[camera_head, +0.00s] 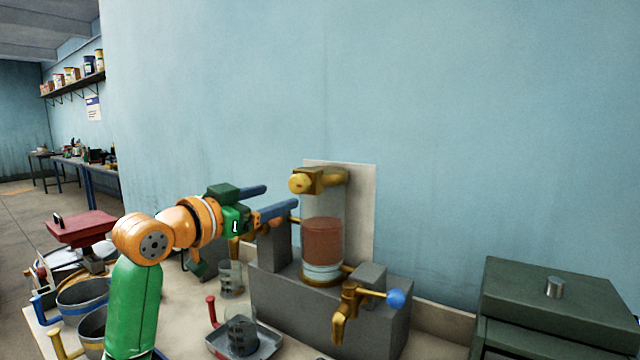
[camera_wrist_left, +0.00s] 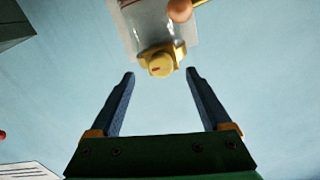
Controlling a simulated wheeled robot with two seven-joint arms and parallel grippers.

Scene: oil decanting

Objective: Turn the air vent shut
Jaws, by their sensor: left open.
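The air vent (camera_head: 318,181) is a brass-yellow fitting with a rounded knob on top of a glass cylinder. The cylinder (camera_head: 322,240) is partly filled with reddish-brown liquid. In the left wrist view the yellow vent knob (camera_wrist_left: 161,64) shows just ahead of the gap between my fingertips. My left gripper (camera_head: 281,196) is open and empty, to the left of the vent, its two blue fingers pointing toward it. In the left wrist view the same gripper (camera_wrist_left: 160,73) has its fingers spread wide, apart from the knob. My right gripper is out of view.
A brass tap (camera_head: 346,312) with a blue-ended lever (camera_head: 396,299) sits low in front of the cylinder. The cylinder stands on a grey block (camera_head: 268,308). A tray (camera_head: 217,343) with a beaker (camera_head: 241,334) is below. A dark green box (camera_head: 550,300) stands at right.

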